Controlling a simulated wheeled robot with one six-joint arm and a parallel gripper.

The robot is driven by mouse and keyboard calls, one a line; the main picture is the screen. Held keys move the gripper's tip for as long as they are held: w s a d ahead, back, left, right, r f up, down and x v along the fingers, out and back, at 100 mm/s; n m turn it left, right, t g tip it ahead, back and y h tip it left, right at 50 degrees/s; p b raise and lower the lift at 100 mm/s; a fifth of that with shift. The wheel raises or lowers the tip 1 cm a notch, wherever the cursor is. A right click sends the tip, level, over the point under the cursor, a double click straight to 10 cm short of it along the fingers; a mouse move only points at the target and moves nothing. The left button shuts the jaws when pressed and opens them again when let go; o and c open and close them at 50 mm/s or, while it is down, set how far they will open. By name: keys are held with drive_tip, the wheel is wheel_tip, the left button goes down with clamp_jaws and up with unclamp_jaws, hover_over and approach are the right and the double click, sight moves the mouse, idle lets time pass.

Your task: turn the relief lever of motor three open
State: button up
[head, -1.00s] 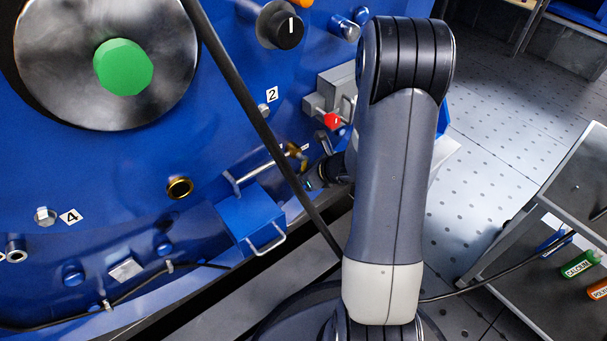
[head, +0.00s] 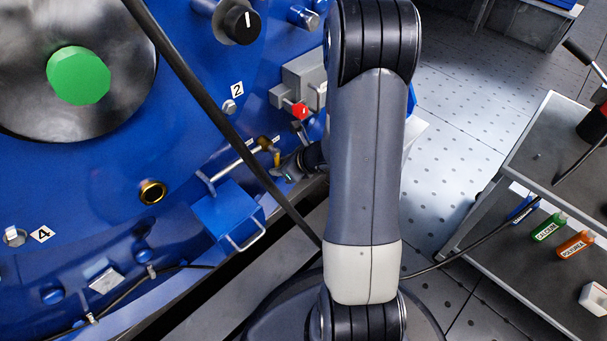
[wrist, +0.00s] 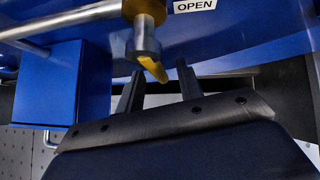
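The relief lever (wrist: 153,68) is a short yellow handle on a metal stem below a brass valve (wrist: 145,10) on a grey pipe. An OPEN label (wrist: 194,5) is to the right of the valve. In the wrist view my gripper (wrist: 160,80) has its two dark fingers apart, with the lever's tip appearing between them, nearer the left one. I cannot tell whether they touch it. In the head view the brass valve (head: 264,143) is on the lower blue panel, with my gripper (head: 284,163) close at its right, mostly hidden by my arm. No motor-three label is readable.
A blue box with a handle (head: 228,216) is left of and below the valve. A red-knobbed grey fitting (head: 300,111) is above it. A black cable (head: 200,95) crosses the panel. A trolley with bottles (head: 520,240) is at right; bare floor (head: 450,150) lies between.

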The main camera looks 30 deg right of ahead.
drive_tip(key=s+d+p, duration=0.1)
drive_tip(key=s+d, duration=0.4)
drive_tip(key=s, duration=0.5)
drive_tip(key=shift+d, duration=0.15)
drive_tip(key=shift+w, duration=0.15)
drive_tip(key=w+a, duration=0.2)
drive_tip(key=w, duration=0.1)
drive_tip(key=w+a+b, duration=0.1)
drive_tip(key=w+a, duration=0.1)
drive_tip(key=w, duration=0.2)
drive_tip(key=w+a, duration=0.1)
drive_tip(key=w, duration=0.2)
drive_tip(key=shift+w+a+f+b, duration=0.25)
drive_tip(key=shift+a+f+b, duration=0.05)
drive_tip(key=shift+a, duration=0.1)
drive_tip(key=shift+w+a+f, duration=0.2)
drive_tip(key=shift+w, duration=0.15)
drive_tip(key=shift+r, duration=0.15)
